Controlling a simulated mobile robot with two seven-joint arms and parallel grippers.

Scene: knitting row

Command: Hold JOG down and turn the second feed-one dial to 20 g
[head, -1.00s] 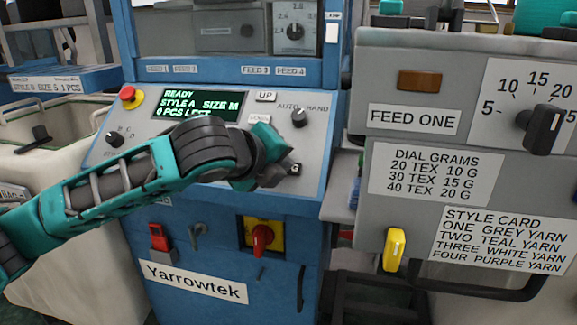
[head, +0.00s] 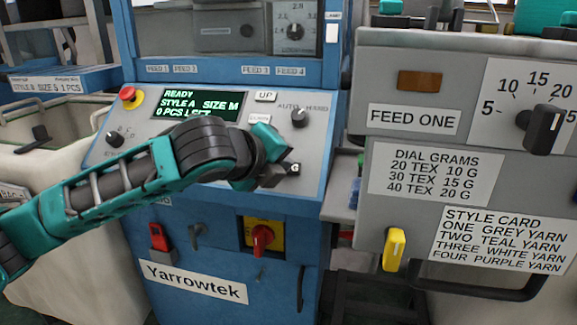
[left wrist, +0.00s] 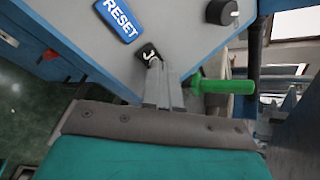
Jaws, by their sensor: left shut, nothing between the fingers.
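The JOG button (head: 295,169) is a small dark button at the lower right of the blue machine's sloped panel. In the left wrist view the JOG button (left wrist: 148,54) sits right at the fingertips of my left gripper (left wrist: 157,68). The fingers are shut with nothing between them and seem to touch the button; whether it is pressed down I cannot tell. In the head view my left gripper (head: 282,172) is partly hidden by its wrist.
A blue RESET button (left wrist: 122,18) and a green handle (left wrist: 222,87) are close to the left fingers. The panel also has a red stop button (head: 128,94) and the AUTO/HAND knob (head: 299,117). A dial-grams card (head: 435,175) lists 40 TEX 20 G.

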